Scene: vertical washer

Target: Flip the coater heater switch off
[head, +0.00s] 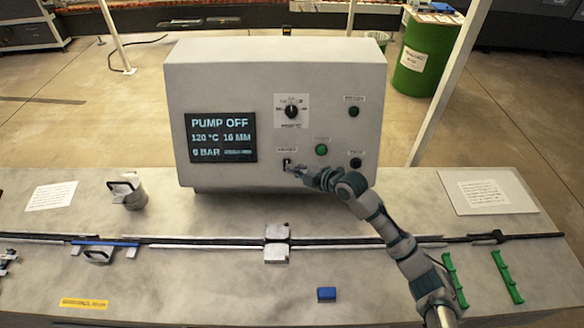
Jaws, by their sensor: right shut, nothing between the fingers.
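The grey control box (350,75) stands on the bench with its front panel facing me. My left gripper is not in view.
A display (221,138) reads PUMP OFF, 120 °C, 10 MM, 0 BAR. Near the switch are a rotary knob (291,111), a green button (321,149) and dark knobs (355,162). A metal cup (130,192), rail clamps and green handles (507,276) lie on the bench.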

